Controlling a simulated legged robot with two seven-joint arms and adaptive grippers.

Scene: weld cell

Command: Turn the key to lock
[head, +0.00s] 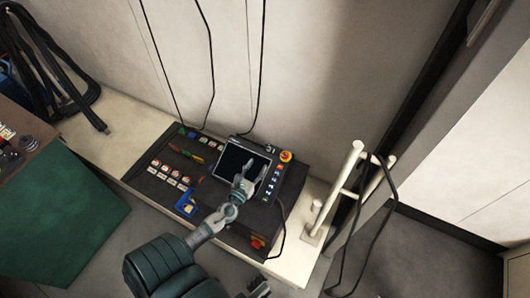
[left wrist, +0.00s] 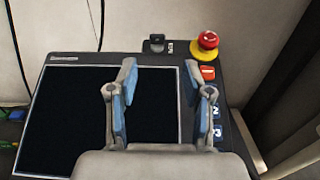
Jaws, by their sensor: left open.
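The teach panel (head: 247,166) has a dark screen and lies on the black control console. A small black key switch (left wrist: 154,43) sits at the panel's top edge, left of the red emergency stop (left wrist: 207,41). The switch is small, and I cannot tell the key's turn position. My left gripper (head: 244,176) is over the panel's screen. In the left wrist view its two blue-padded fingers (left wrist: 168,75) are apart with nothing between them. The key switch is beyond the fingertips, roughly in line with the gap.
The console (head: 165,160) carries several coloured buttons and a screwdriver. A white pipe frame (head: 340,190) with a black cable stands to the right. A wall rises behind, with hanging cables. A green sheet (head: 60,220) is at the left.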

